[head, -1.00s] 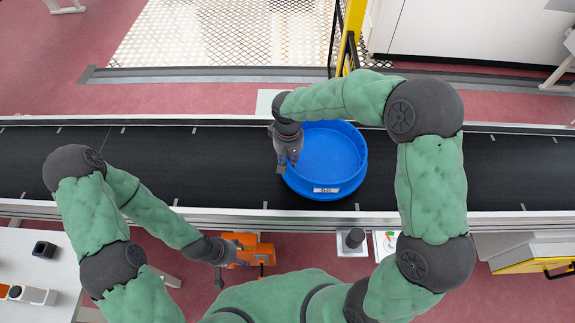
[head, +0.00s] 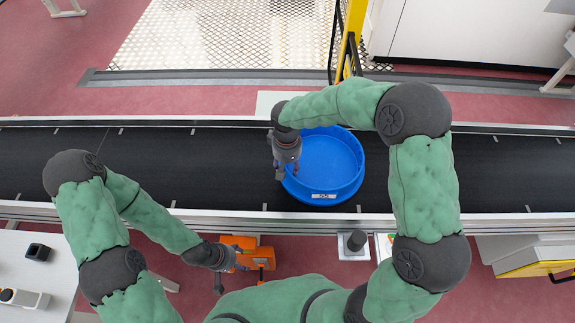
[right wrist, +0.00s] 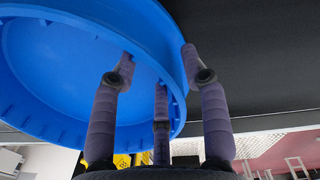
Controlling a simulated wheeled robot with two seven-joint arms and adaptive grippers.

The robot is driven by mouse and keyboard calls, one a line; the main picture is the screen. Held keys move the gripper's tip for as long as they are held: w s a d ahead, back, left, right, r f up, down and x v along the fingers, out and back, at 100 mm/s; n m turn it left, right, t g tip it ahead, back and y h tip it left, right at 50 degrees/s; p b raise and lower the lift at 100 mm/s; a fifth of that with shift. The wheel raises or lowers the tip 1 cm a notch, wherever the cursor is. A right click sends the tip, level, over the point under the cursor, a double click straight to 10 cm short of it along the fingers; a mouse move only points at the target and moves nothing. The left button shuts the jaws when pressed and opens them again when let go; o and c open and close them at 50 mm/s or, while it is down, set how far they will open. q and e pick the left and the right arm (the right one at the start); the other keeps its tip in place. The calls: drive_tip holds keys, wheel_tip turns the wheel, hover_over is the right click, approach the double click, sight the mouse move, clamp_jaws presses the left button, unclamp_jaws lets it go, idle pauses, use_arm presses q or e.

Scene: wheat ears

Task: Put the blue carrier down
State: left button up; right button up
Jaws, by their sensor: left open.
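The blue carrier (head: 327,170) is a round, shallow tray with a small white label on its near side. It is over the black conveyor belt (head: 450,180), and I cannot tell whether its base touches the belt. My right gripper (head: 285,172) is at its left rim. In the right wrist view, the fingers of the right gripper (right wrist: 160,65) straddle the wall of the carrier (right wrist: 75,65), some inside and one outside, shut on it. My left gripper (head: 236,258) is open, low on the near side of the conveyor, beside an orange device.
The orange device (head: 262,256) stands in front of the conveyor. A dark round-topped post (head: 356,240) is near the belt's front rail (head: 420,224). A yellow frame (head: 350,45) stands behind. The belt is clear on both sides of the carrier.

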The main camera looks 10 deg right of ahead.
wheel_tip(320, 180, up, 12)
drive_tip(key=p, duration=0.5)
drive_tip(key=shift+r, duration=0.15)
